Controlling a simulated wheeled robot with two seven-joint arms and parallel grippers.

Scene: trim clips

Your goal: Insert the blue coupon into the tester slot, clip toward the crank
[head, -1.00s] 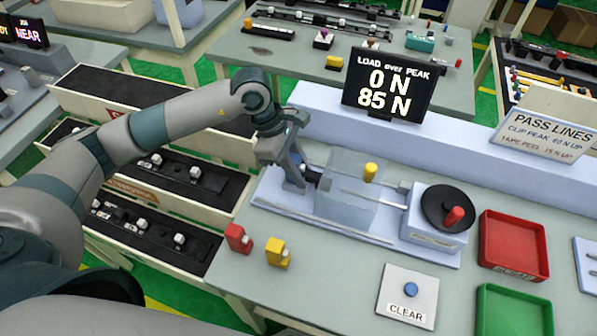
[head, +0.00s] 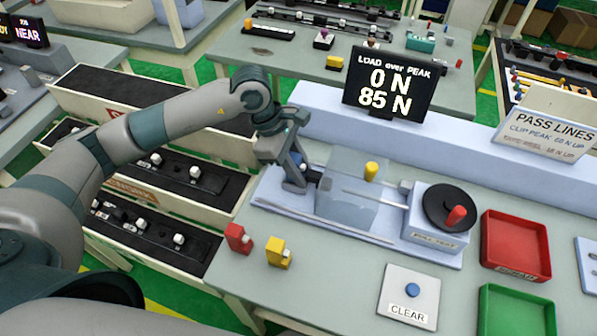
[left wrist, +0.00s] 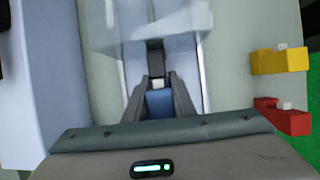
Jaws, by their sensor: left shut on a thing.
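My left gripper (head: 302,180) is at the left end of the tester (head: 272,192) and is shut on the blue coupon. In the left wrist view the blue coupon (left wrist: 159,102) lies between the fingers of my left gripper (left wrist: 158,88), with its white clip (left wrist: 158,84) pointing away from my wrist. The clip faces a dark holder (left wrist: 155,60) on the tester, on the crank side. Whether the coupon sits in the slot cannot be told. The crank (head: 456,216) with its red knob is at the tester's right end. My right gripper is not in view.
A clear guard (head: 345,200) with a yellow knob (head: 371,171) stands over the tester's middle. Red (head: 237,238) and yellow (head: 279,252) coupons stand at the table's front left. A display (head: 388,83) reads 0 N over 85 N. Red (head: 515,247) and green trays (head: 515,312) are at right.

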